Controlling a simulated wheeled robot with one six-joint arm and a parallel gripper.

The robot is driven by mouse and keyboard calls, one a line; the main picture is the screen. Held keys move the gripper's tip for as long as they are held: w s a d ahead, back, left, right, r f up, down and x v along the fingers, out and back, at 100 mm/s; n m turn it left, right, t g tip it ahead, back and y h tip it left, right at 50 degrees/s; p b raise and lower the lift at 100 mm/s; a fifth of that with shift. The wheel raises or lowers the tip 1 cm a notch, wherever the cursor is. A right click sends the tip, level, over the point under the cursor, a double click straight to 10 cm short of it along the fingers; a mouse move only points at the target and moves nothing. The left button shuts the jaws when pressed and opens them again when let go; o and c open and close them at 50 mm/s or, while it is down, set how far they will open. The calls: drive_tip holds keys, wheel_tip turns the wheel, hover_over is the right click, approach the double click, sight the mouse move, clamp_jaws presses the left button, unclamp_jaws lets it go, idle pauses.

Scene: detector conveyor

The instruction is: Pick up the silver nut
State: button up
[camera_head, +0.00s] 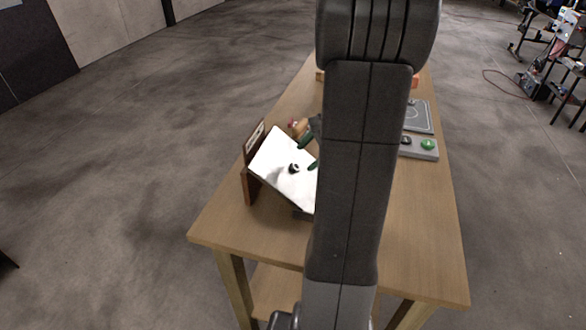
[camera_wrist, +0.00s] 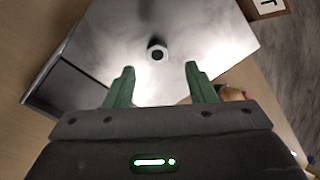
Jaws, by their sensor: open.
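The silver nut (camera_wrist: 157,50) sits on a bright white-silver plate surface (camera_wrist: 110,40). In the wrist view its dark central hole faces me. In the head view the nut (camera_head: 294,168) shows as a small dark-and-silver thing near the middle of the tilted white surface (camera_head: 272,155). My gripper (camera_wrist: 158,75) is open, with its two green fingers apart and nothing between them. The nut lies beyond the fingertips, roughly centred between them. In the head view the green fingertips (camera_head: 309,157) show just right of the nut; my arm hides the rest.
The wooden table (camera_head: 265,236) bears everything. A brown upright board (camera_head: 256,140) stands along the white surface's left side. A tan-and-red object (camera_head: 299,127) lies behind it. Right of my arm is a grey box with a green button (camera_head: 428,145). The table's front is clear.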

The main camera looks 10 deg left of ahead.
sight(298, 166)
drive_tip(key=shift+w+f, duration=0.25)
drive_tip(key=shift+f, duration=0.05)
drive_tip(key=x, duration=0.4)
drive_tip(key=shift+s+f+p, duration=0.15)
drive_tip(key=shift+f+p, duration=0.1)
drive_tip(key=shift+p, duration=0.1)
clamp_jaws()
drive_tip(key=shift+r, duration=0.1)
